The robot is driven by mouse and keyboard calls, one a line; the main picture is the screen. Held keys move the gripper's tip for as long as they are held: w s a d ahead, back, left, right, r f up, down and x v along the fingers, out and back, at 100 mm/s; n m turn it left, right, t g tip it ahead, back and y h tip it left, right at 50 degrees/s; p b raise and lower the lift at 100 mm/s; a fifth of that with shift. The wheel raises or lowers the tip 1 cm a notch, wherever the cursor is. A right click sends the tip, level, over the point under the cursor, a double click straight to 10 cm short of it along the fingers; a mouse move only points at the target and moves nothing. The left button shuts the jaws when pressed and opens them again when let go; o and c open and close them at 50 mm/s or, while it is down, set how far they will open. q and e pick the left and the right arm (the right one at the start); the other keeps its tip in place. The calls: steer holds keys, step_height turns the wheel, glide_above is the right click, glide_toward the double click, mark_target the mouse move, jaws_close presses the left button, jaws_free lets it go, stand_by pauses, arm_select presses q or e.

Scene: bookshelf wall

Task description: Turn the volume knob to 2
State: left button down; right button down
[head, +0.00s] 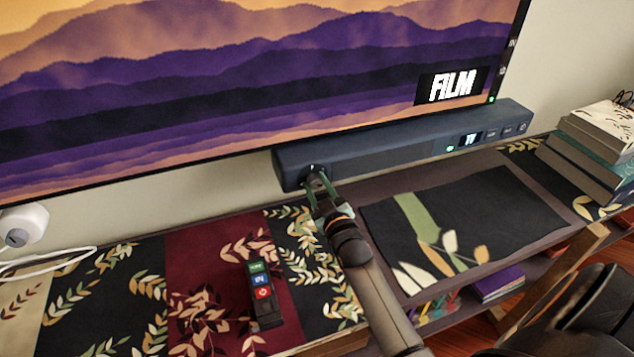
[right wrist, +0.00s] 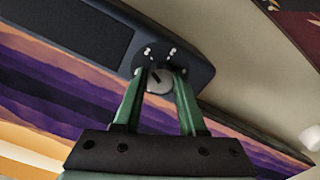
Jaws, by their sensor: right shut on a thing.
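The soundbar (head: 390,150) is a long dark blue-grey bar below the TV screen. Its round volume knob (head: 312,172) is on the front at the left end. My left gripper is not in view.
The TV screen (head: 250,80) shows "FILM". A remote (head: 263,292) lies on the patterned shelf cloth at the lower left. Books (head: 585,160) are stacked at the right end. A white device (head: 22,226) with a cable is at the far left.

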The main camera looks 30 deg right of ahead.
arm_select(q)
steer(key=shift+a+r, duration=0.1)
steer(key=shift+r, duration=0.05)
arm_select(e)
steer(key=shift+m, duration=0.3)
steer(key=shift+c, duration=2.4)
jaws_free()
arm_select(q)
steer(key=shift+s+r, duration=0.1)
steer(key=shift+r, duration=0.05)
arm_select(e)
steer(key=shift+s, duration=0.2)
